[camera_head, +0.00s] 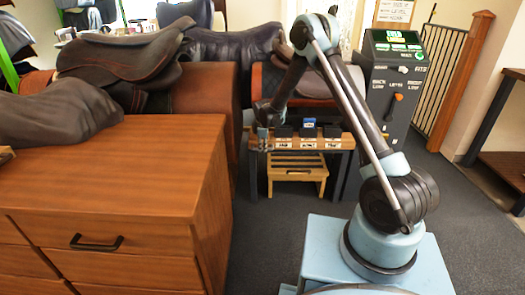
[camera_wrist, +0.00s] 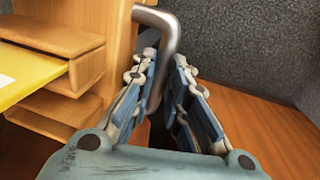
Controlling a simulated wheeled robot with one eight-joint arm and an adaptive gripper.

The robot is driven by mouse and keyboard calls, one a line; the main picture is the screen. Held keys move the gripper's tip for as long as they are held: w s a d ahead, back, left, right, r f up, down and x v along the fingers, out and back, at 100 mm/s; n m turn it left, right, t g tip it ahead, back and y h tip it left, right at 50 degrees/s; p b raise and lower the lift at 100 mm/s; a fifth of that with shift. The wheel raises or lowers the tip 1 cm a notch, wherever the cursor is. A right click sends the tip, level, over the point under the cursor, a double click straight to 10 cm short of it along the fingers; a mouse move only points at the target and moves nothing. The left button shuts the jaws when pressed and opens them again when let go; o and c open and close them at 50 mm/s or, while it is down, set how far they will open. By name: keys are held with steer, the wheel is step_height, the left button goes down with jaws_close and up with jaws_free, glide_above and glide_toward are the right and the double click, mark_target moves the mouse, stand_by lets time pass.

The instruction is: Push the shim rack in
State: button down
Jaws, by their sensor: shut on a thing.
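A bent grey metal handle (camera_wrist: 172,35) stands between the two fingers of my gripper (camera_wrist: 164,62) in the wrist view. The fingers are shut on this handle. To its left is a wooden unit with ledges, which looks like the shim rack (camera_wrist: 55,38); a pale yellow piece lies on one ledge. Where the handle joins the wood is partly hidden by the fingers. In the head view my gripper (camera_head: 263,138) is small, at the left end of the low bench (camera_head: 345,142). The rack cannot be made out clearly there.
Several dark blocks with white labels stand along the low bench, with a wooden step stool (camera_head: 297,172) beneath. A large wooden drawer cabinet (camera_head: 110,180) fills the left. Saddles (camera_head: 125,55) lie behind. A grey control console (camera_head: 392,90) stands at the right. Grey floor is clear in front.

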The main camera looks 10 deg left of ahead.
steer(key=shift+w+a, duration=0.1)
steer(key=shift+w, duration=0.2)
steer(key=c, duration=1.6)
jaws_free()
steer(key=shift+o, duration=0.2)
steer(key=shift+s+r, duration=0.1)
step_height(320, 180, up, 12)
steer(key=s, duration=0.2)
steer(key=shift+d+f, duration=0.25)
steer(key=shift+d, duration=0.05)
